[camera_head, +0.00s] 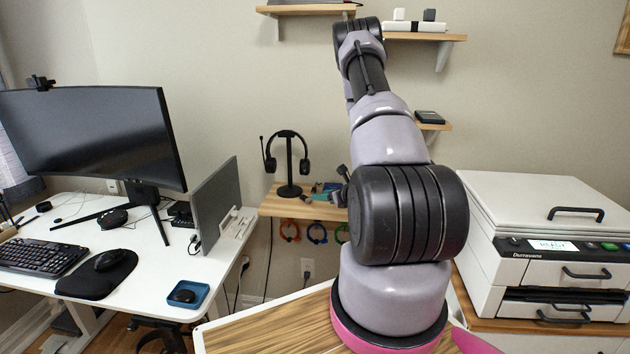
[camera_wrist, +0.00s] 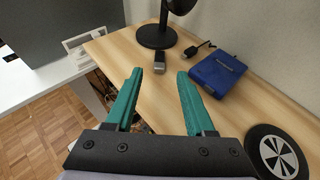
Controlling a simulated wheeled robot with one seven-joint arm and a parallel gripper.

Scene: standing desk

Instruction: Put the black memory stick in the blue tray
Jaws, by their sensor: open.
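A small dark stick with a grey end (camera_wrist: 160,61), which looks like the black memory stick, lies on the wooden shelf in the wrist view. My gripper (camera_wrist: 159,75) is open and empty, its two teal fingers pointing at the shelf. The stick shows in the gap just beyond the fingertips, not gripped. In the head view my arm hides most of the gripper, and I cannot make out the stick there. The blue tray (camera_head: 203,300) is on the front right corner of the white desk in the head view, with a dark rounded object (camera_head: 184,295) in it.
A headphone stand (camera_wrist: 156,37) stands behind the stick. A blue box-like device (camera_wrist: 219,72) with a black cable lies to its right, and a black disc (camera_wrist: 277,153) nearer. A grey upright panel (camera_head: 216,203) stands on the white desk (camera_head: 150,268) between shelf and tray.

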